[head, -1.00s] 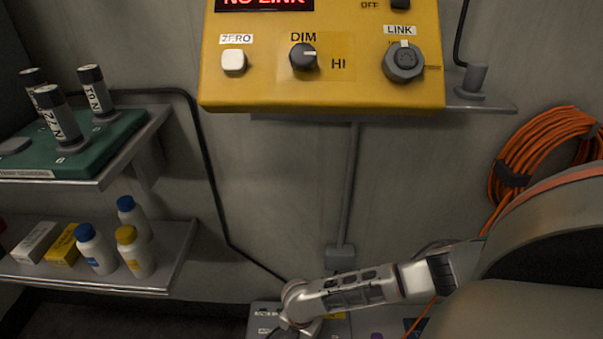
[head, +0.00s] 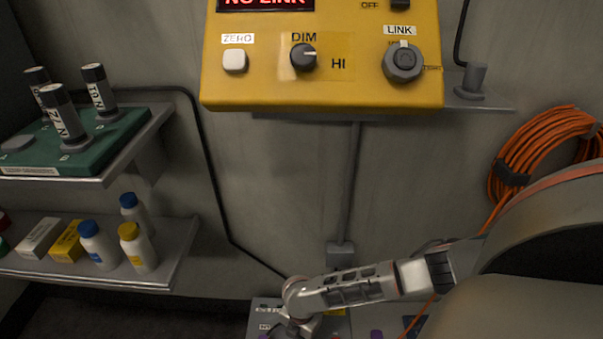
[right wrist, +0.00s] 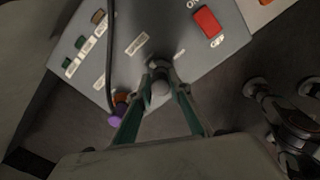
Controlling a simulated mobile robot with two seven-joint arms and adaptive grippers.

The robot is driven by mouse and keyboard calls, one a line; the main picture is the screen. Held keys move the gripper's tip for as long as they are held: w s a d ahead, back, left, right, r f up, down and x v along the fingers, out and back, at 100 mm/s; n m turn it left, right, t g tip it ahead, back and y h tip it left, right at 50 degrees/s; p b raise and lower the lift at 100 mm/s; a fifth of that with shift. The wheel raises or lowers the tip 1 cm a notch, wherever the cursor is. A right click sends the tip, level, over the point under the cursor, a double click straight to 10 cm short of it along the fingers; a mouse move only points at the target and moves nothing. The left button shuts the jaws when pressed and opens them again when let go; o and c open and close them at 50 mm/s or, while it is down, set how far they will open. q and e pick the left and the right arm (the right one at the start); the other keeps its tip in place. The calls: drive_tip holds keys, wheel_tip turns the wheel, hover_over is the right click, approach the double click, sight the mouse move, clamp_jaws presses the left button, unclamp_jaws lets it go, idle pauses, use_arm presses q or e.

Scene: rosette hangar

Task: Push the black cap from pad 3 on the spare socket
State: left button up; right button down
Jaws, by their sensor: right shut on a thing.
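My right gripper (right wrist: 160,78) is shut on a small rounded cap (right wrist: 160,87), which looks grey to dark in the wrist light. The fingertips and cap are over the sloped grey panel box (right wrist: 185,50); I cannot tell whether the cap touches it. The spare socket cannot be made out, and the area under the cap is hidden by the cap and fingers. In the head view my right gripper (head: 297,325) is at the bottom edge, over the same grey box (head: 262,308). The pad numbers cannot be read. My left gripper is not in view.
The panel box carries a red switch (right wrist: 207,22), small green sockets (right wrist: 67,63) and a black cable (right wrist: 110,50). A purple knob (right wrist: 115,118) is near the left finger. A yellow console (head: 320,85) is above; shelves (head: 150,270) stand left, an orange cable coil (head: 535,145) right.

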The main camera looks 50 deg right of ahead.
drive_tip(key=shift+f, duration=0.55)
drive_tip(key=shift+f, duration=0.1)
idle(0.8)
drive_tip(key=c, duration=1.8)
unclamp_jaws()
wheel_tip(320, 180, up, 12)
drive_tip(key=shift+s+r, duration=0.1)
